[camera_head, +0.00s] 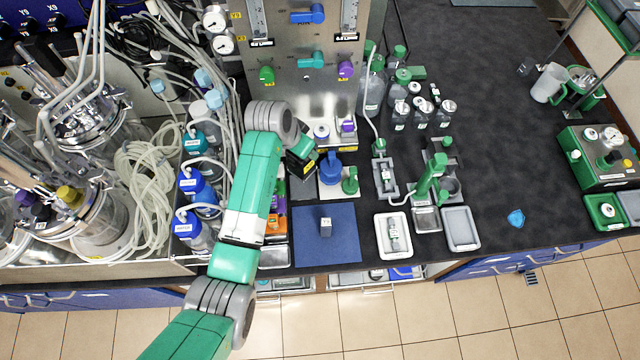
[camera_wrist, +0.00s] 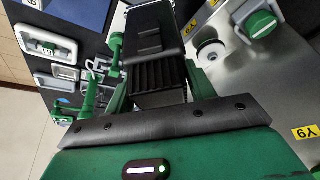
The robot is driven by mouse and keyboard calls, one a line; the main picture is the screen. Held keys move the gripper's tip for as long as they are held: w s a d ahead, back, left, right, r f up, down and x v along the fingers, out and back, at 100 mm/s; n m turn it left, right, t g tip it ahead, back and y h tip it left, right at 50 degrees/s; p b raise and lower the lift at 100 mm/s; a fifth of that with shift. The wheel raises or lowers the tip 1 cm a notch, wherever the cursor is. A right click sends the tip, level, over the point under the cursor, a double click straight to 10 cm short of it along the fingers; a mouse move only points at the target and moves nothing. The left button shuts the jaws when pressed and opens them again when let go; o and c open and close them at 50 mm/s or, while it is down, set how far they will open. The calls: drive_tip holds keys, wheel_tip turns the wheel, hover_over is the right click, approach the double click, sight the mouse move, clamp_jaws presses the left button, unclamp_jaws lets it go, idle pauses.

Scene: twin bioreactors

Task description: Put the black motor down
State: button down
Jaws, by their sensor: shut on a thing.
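The black motor (camera_wrist: 155,45) fills the upper middle of the wrist view, with a ribbed section towards me. The green fingers of my gripper (camera_wrist: 158,88) are on either side of it, and my gripper is shut on it. In the head view my gripper (camera_head: 301,149) is beside the steel panel, above the back of the bench. A dark part of the motor (camera_head: 296,164) shows under it, partly hidden by the arm. I cannot tell whether the motor touches anything below.
A blue mat (camera_head: 345,250) with a small grey block (camera_head: 326,228) lies at the bench front. A blue fitting (camera_head: 330,170) and a green fitting (camera_head: 350,182) stand close right of my gripper. Tubing and bioreactors crowd the left.

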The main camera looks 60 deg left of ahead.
sight(292, 160)
drive_tip(key=f, duration=0.5)
drive_tip(key=shift+s+a+f, duration=0.1)
drive_tip(key=shift+s+f, duration=0.1)
drive_tip(key=shift+f, duration=0.1)
drive_tip(key=shift+f+b, duration=0.3)
drive_tip(key=shift+f, duration=1.8)
drive_tip(key=c, duration=1)
unclamp_jaws()
drive_tip(key=shift+f, duration=0.25)
drive_tip(key=o, duration=0.5)
drive_tip(key=p+v, duration=0.1)
drive_tip(key=v, duration=1.1)
drive_tip(key=shift+r+p, duration=0.15)
drive_tip(key=shift+p, duration=0.15)
